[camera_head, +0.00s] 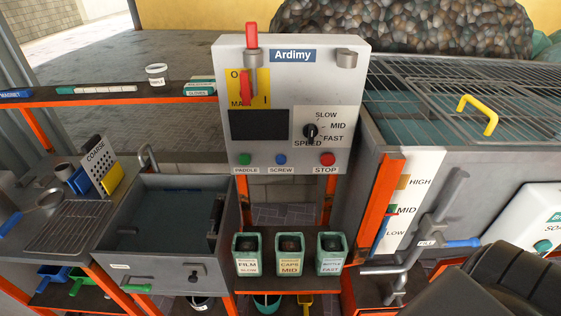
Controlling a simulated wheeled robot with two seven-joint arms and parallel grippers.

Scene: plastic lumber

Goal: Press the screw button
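The screw button (280,159) is a round blue button on the lower front of the light grey Ardimy control panel (225,68), directly above a "SCREW" label. A green paddle button (244,159) is to its left and a red stop button (327,159) to its right. The screw button is uncovered, with nothing touching it. I cannot tell whether it is pressed in. Neither gripper shows in the head view.
Above the buttons are a dark display (259,125), a speed knob (310,131) and a red switch handle (246,88). Labelled bins (247,267) stand below the panel. A grey tank (150,240) is at left, a mesh-topped tank (440,90) at right. Space before the buttons looks clear.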

